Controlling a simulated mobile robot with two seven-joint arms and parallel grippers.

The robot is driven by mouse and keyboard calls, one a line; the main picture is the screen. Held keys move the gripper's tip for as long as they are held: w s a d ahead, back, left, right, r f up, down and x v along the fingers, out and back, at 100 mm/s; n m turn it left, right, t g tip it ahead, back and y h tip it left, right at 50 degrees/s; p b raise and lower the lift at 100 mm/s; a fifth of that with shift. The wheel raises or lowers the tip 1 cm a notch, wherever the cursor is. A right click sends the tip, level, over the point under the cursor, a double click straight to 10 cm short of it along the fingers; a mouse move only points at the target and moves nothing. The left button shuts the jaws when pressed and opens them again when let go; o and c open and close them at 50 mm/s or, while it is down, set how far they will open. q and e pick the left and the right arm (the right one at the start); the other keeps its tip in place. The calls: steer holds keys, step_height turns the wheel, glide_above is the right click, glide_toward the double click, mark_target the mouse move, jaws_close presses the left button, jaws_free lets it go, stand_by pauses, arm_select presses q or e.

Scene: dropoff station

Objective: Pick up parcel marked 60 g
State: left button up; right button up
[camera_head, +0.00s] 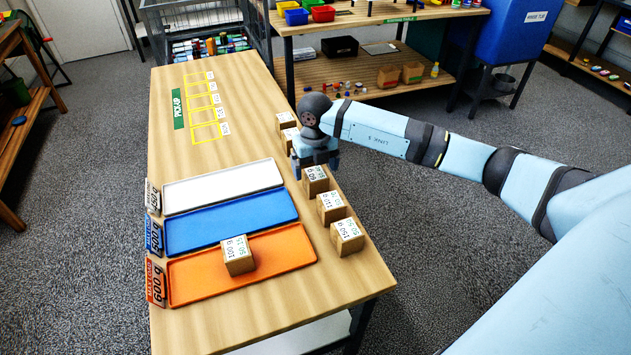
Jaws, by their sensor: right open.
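The parcel marked 60 g (315,187) is a small brown box with a white label on top. It stands upright on the right side of the wooden table, right of the white tray. My right gripper (316,163) is open with its fingers pointing down, at the far edge of this parcel. One finger shows on the left and one on the right. Whether they touch the box I cannot tell. The gripper hides part of the parcel's far side. My left gripper is out of view.
Parcels marked 110 g (331,208) and 150 g (347,237) stand nearer along the right edge. Two more (285,121) stand beyond my gripper. White (222,184), blue (232,221) and orange (200,286) trays lie left; the orange one holds a parcel marked 100 g (238,256).

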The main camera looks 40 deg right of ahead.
mark_target(315, 173)
step_height(315, 173, down, 5)
steer(key=shift+d+r, duration=0.1)
steer(key=c, duration=1)
steer(key=shift+r, duration=0.15)
